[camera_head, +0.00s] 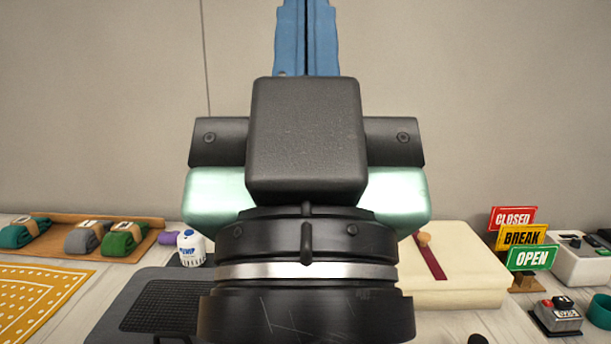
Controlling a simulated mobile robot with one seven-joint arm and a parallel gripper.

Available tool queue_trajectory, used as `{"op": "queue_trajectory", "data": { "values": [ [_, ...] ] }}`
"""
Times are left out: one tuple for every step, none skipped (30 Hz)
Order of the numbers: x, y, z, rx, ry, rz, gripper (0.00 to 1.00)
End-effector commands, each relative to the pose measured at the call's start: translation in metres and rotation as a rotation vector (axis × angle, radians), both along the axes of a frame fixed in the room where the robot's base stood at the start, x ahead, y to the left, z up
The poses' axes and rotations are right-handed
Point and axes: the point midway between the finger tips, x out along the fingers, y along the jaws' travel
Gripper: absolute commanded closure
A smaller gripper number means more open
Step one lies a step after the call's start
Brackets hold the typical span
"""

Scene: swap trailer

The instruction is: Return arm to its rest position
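My gripper (306,25) points upward in the middle of the view, seen from behind. Its two blue fingers lie side by side with only a thin dark line between them, so it looks shut. The fingertips run out of the top edge, so I cannot see whether anything is at the tips. My dark wrist and pale green hand body fill the centre and hide part of the table behind.

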Motion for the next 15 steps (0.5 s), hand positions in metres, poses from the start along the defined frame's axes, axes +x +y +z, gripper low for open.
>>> {"op": "queue_trajectory", "data": {
  "values": [
    [0.0, 0.0, 0.034, 0.0, 0.0, 0.001, 1.0],
    [0.0, 0.0, 0.043, 0.0, 0.0, 0.001, 1.0],
    [0.0, 0.0, 0.056, 0.0, 0.0, 0.001, 1.0],
    [0.0, 0.0, 0.065, 0.0, 0.0, 0.001, 1.0],
    [0.0, 0.001, 0.074, 0.0, 0.0, 0.001, 1.0],
    [0.0, 0.001, 0.086, 0.0, 0.0, 0.001, 1.0],
    [0.0, 0.001, 0.096, 0.0, 0.0, 0.001, 1.0],
    [0.0, 0.001, 0.105, 0.0, 0.0, 0.001, 1.0],
    [0.0, 0.001, 0.117, 0.001, 0.0, 0.002, 1.0],
    [0.0, 0.001, 0.127, 0.001, 0.0, 0.002, 1.0],
    [0.0, 0.001, 0.136, 0.001, 0.0, 0.002, 1.0],
    [0.0, 0.001, 0.148, 0.001, 0.0, 0.002, 1.0],
    [0.0, 0.001, 0.158, 0.001, 0.0, 0.002, 1.0],
    [0.0, 0.001, 0.167, 0.001, 0.0, 0.002, 1.0],
    [0.0, 0.001, 0.179, 0.0, 0.0, 0.003, 1.0]
  ]
}}
